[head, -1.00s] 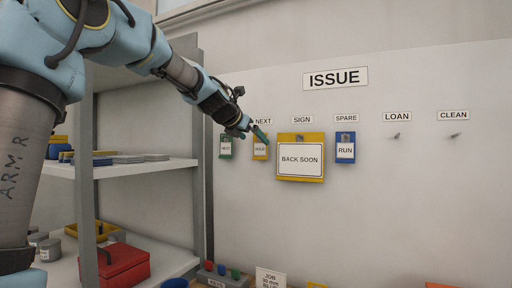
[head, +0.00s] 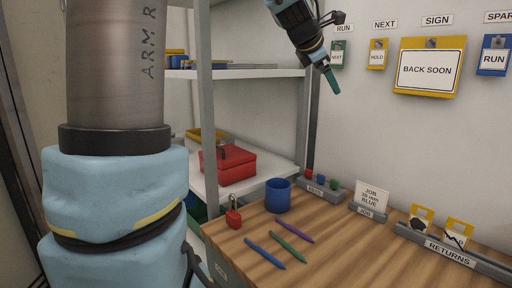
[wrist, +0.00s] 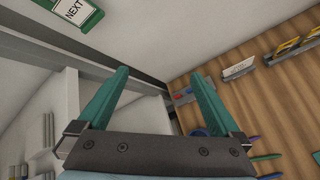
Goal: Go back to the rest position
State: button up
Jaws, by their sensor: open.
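My gripper (head: 331,79) hangs at the upper middle of the head view, in front of the wall and below the left end of the row of hanging tags. In the wrist view, its two green fingers (wrist: 160,98) stand wide apart with nothing between them.
A wooden bench (head: 330,250) holds a blue cup (head: 278,195), a red padlock (head: 233,213), several pens and a JOB card (head: 371,195). A shelf with a red box (head: 228,165) stands left. A BACK SOON sign (head: 430,68) hangs right.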

jog(key=s+a+f+m+g+y, duration=0.1)
jog(key=s+a+f+m+y, duration=0.2)
jog(key=a+f, duration=0.45)
jog(key=s+a+f+m+g+y, duration=0.1)
jog(key=s+a+f+m, duration=0.3)
jog(key=a+f+m, duration=0.3)
jog(key=s+a+f+m+g+y, duration=0.1)
jog(key=s+a+f+m+g, duration=0.15)
jog(key=a+f, duration=0.5)
jog(key=s+a+f+m+g+y, duration=0.1)
jog(key=s+a+f+m, duration=0.4)
jog(key=s, duration=0.5)
notch_tip(320, 180, down, 4)
jog(key=shift+s+a+r+m+y, duration=0.2)
jog(key=shift+m+y, duration=0.3)
jog(key=shift+m, duration=0.45)
